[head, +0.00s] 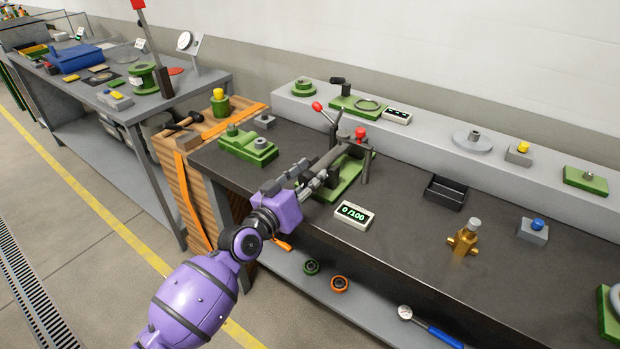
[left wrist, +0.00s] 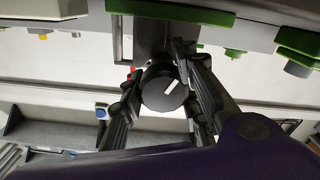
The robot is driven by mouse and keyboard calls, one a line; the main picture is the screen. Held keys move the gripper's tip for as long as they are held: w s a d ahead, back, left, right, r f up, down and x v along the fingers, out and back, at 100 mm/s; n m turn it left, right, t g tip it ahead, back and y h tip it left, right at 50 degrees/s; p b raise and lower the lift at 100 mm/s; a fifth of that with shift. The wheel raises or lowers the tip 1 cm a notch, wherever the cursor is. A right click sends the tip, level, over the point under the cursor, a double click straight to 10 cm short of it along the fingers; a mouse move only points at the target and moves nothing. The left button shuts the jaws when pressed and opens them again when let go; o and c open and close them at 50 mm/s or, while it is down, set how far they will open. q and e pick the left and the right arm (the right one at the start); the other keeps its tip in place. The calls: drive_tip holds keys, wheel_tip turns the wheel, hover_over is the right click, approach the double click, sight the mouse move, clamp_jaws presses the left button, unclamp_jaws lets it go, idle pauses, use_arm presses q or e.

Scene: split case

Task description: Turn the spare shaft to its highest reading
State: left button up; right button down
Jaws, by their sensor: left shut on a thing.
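The spare shaft appears to be the grey shaft (head: 333,154) lying level on a green stand (head: 343,185). My left gripper (head: 318,174) comes from the front left and is shut on this end. Its fingers also show on both sides of the end in the left wrist view (left wrist: 163,85). A small display (head: 354,215) in front of the stand reads 0/100. The far side of the shaft is partly hidden. My right gripper is not in view.
A green fixture (head: 249,147) lies to the left. A black tray (head: 445,193) and a brass fitting (head: 463,241) stand to the right. The bench between display and fitting is clear.

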use_arm(q)
drive_tip(key=n, duration=0.4)
drive_tip(key=shift+s+d+r+n, duration=0.1)
drive_tip(key=shift+d+n, duration=0.15)
drive_tip(key=shift+n, duration=0.15)
drive_tip(key=shift+r, duration=0.1)
drive_tip(key=o, duration=1.1)
drive_tip(key=shift+c, duration=0.2)
drive_tip(key=shift+a, duration=0.1)
drive_tip(key=shift+a, duration=0.1)
drive_tip(key=shift+s+a, duration=0.2)
drive_tip(key=shift+s, duration=0.1)
drive_tip(key=v, duration=1.1)
